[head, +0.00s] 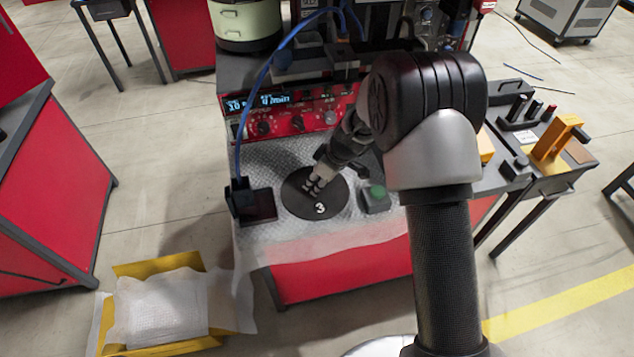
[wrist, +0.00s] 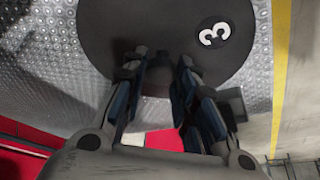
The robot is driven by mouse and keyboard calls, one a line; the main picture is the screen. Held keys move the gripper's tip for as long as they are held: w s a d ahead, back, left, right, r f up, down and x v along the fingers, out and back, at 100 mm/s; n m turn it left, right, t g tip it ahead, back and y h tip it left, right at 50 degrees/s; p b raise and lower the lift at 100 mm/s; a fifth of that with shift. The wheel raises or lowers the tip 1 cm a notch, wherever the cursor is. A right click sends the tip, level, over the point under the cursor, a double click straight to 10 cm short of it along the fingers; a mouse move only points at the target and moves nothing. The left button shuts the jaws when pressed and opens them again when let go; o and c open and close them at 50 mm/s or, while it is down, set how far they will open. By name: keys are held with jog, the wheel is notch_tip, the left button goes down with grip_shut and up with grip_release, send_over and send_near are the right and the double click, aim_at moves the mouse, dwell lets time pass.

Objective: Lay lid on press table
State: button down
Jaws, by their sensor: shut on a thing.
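The lid is a black round disc (head: 297,203) with a white "3" near its front edge. It is over the front part of the press table (head: 268,158), whose top has a dimpled silvery surface. My gripper (head: 316,182) reaches down to the disc from the back right and is shut on it near its middle. In the wrist view the lid (wrist: 130,25) fills the top middle, with the fingertips (wrist: 160,68) at its lower part. The exact grip point is dark and partly hidden by the fingers. I cannot tell whether the lid touches the surface.
A dark block with a blue cable (head: 255,205) stands just left of the lid. A grey box with a green button (head: 375,197) stands just right. Behind is a red control panel (head: 290,118). A yellow crate (head: 170,348) with white wrapping is on the floor at front left.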

jog(key=shift+r, duration=0.15)
jog(key=shift+f, duration=0.2)
jog(key=c, duration=1.3)
grip_release()
jog(key=shift+r, duration=0.1)
